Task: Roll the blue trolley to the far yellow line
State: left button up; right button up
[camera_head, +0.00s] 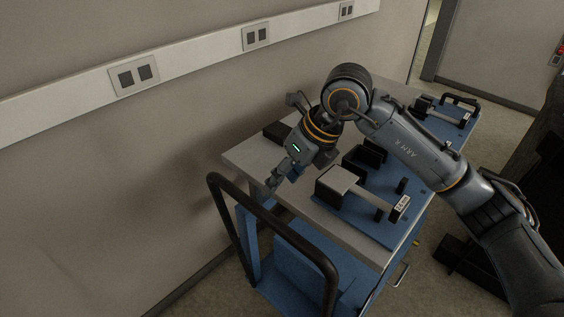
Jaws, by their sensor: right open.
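The blue trolley (290,274) stands at the lower middle, beside the wall, with a black tubular push handle (284,232) at its near end. A grey top (246,159) lies just beyond the handle; I cannot tell whether it belongs to the trolley. My right gripper (273,183) is open and empty, pointing down near the handle's upper bar. I cannot tell whether it touches the bar. My left gripper is out of view. No yellow line can be made out on the floor.
Blue plates with black fixtures and grey blocks (337,178) sit on the grey top, and another fixture (459,104) is at its far end. The wall with sockets (134,76) runs close along the left. A grey door (500,50) is at the back right.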

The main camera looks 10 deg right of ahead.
aim_at(263, 211)
jog(key=shift+s+a+f+p, duration=0.2)
jog(key=shift+s+a+f, duration=0.1)
jog(key=shift+s+f, duration=0.15)
jog(key=shift+s+a+f+p, duration=0.15)
jog(key=shift+s+a+f, duration=0.15)
jog(key=shift+s, duration=0.2)
jog(key=x, duration=0.3)
jog(key=p+x, duration=0.1)
jog(key=x, duration=0.2)
jog(key=p+x, duration=0.1)
jog(key=x, duration=0.2)
jog(key=shift+w+f, duration=0.1)
jog(key=shift+w, duration=0.3)
jog(key=shift+w+a+f, duration=0.1)
jog(key=shift+a+f, duration=0.15)
jog(key=shift+f, duration=0.35)
jog(key=shift+w+f, duration=0.15)
jog(key=shift+f, duration=0.1)
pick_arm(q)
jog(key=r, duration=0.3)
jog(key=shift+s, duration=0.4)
pick_arm(e)
grip_shut()
